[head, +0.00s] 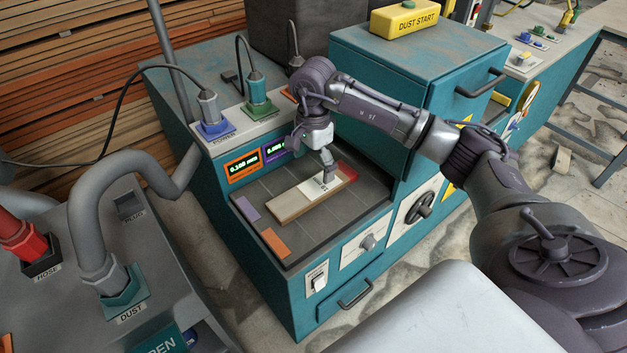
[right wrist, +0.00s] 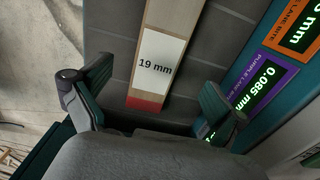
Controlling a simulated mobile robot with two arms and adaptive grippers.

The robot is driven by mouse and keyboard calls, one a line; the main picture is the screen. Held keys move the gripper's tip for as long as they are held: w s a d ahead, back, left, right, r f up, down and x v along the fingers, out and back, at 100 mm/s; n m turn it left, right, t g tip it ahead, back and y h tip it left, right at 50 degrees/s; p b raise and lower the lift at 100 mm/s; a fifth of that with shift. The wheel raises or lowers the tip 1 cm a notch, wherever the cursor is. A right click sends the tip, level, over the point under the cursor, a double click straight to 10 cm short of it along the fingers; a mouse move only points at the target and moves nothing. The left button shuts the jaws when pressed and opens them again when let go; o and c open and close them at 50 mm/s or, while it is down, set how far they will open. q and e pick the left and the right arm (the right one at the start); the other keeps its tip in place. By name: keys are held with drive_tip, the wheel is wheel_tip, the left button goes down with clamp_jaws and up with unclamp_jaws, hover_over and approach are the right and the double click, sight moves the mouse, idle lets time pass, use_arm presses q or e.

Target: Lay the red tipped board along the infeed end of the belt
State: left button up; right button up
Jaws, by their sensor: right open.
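The red tipped board (head: 295,205) lies flat on the dark grey belt (head: 330,225) of the teal machine, slanting across it in the head view. Its red tip (head: 347,171) is at the far right end, and a white label covers part of its top. In the right wrist view the board (right wrist: 160,75) shows its "19 mm" label and red tip (right wrist: 145,103). My right gripper (head: 313,160) is above the board near the red end. In the wrist view its fingers (right wrist: 145,88) are spread either side of the board with gaps. My left gripper is out of view.
An orange patch (head: 275,243) and a purple patch (head: 248,208) mark the belt's left end. Two displays (head: 243,166) stand behind it. A teal cabinet (head: 420,60) with a yellow "DUST START" box (head: 404,18) rises at the right. A grey hose (head: 85,200) is at left.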

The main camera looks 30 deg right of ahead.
wheel_tip(320, 180, up, 5)
drive_tip(key=shift+r, duration=0.15)
idle(0.6)
